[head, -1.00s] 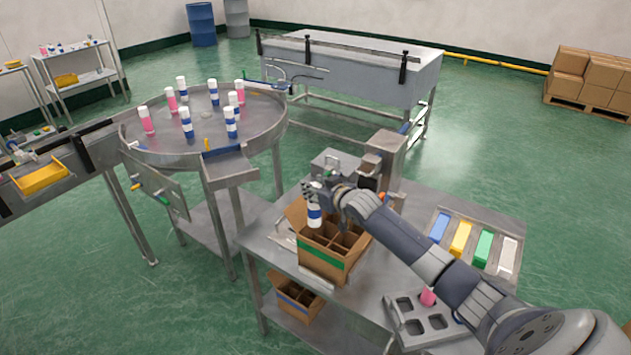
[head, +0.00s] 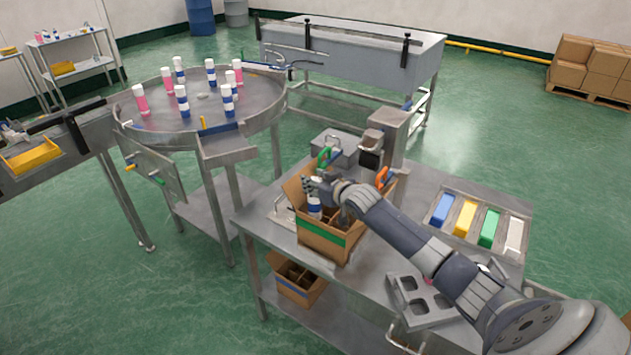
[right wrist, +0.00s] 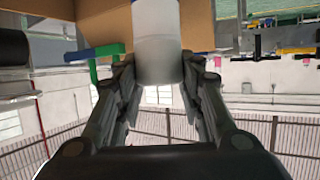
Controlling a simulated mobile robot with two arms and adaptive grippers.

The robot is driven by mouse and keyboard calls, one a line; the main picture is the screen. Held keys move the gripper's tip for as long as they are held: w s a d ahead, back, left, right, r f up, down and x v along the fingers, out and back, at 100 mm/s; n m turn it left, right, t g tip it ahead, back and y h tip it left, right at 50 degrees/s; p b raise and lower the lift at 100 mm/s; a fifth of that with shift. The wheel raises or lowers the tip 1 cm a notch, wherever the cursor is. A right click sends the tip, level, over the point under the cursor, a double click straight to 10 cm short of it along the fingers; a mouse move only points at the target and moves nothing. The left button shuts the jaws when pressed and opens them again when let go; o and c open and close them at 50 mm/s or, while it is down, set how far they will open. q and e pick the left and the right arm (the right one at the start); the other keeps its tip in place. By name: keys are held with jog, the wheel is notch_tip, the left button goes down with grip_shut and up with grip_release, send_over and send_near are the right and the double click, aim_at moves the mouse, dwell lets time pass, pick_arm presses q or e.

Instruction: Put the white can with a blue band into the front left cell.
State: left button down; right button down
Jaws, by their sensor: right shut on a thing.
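The white can with a blue band (head: 315,208) is upright at the left part of the cardboard box with a green stripe (head: 324,243). Its lower end is hidden behind the box's front wall, so its depth and exact cell are unclear. My right gripper (head: 318,189) is shut on the can's upper part, just above the box opening. In the right wrist view the can (right wrist: 157,40) sits between both fingertips, with cardboard (right wrist: 100,22) around it. Cardboard dividers show to the right of the can. My left gripper is not in view.
The box stands on a metal table (head: 375,290) beside a crimping machine (head: 388,140). A grey holder (head: 420,305) and a tray of coloured blocks (head: 478,222) lie to the right. A round table (head: 200,100) with several cans stands at the left.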

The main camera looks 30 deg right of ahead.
aim_at(316, 200)
jog(key=shift+f+b, duration=3)
jog(key=shift+f, duration=0.5)
jog(key=c, duration=1)
grip_release()
jog(key=shift+v, duration=6)
